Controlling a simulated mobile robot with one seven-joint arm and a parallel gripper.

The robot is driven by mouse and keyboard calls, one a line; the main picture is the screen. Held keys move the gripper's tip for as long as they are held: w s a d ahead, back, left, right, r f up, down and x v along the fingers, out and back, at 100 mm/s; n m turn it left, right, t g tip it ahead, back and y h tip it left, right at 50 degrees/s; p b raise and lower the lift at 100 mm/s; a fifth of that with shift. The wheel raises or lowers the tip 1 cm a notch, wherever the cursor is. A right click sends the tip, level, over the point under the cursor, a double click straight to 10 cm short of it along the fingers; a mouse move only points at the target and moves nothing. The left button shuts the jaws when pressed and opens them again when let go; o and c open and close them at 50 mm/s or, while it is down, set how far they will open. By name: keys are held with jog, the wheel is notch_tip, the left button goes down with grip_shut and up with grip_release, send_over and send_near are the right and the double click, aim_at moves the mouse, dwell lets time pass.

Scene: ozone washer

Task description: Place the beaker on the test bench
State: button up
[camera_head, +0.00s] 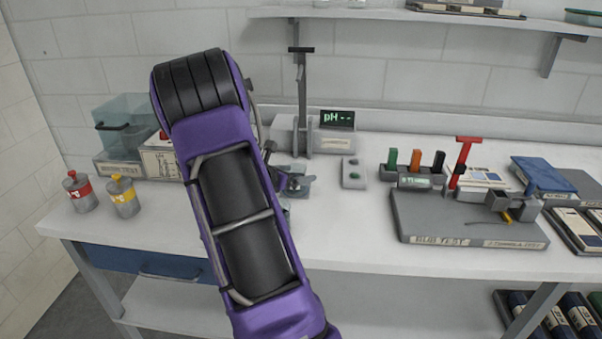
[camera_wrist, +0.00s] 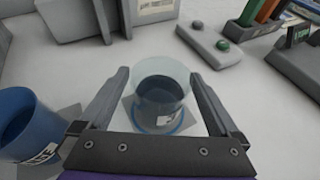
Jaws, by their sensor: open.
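A clear beaker (camera_wrist: 160,100) with dark contents and a blue ring at its base stands upright on a grey square patch in the wrist view. My gripper (camera_wrist: 160,76) is open, with one finger on each side of the beaker; I cannot tell whether either finger touches it. In the head view my purple arm hides most of the gripper, and a clear vessel (camera_head: 299,187) shows just right of it. The white bench top (camera_head: 345,225) runs across the head view. A grey slab (camera_head: 455,222) with labels on its front edge, one ending in "TEST", lies on its right part.
A blue cup (camera_wrist: 22,125) stands left of the gripper. The pH meter (camera_head: 320,135) is behind, and a small grey button box (camera_head: 354,173) is to the right. The bench front is clear between arm and slab.

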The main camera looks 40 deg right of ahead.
jog(key=v, duration=0.9)
jog(key=shift+a+r+p, duration=0.1)
jog(key=shift+a+p, duration=0.15)
jog(key=shift+p, duration=0.05)
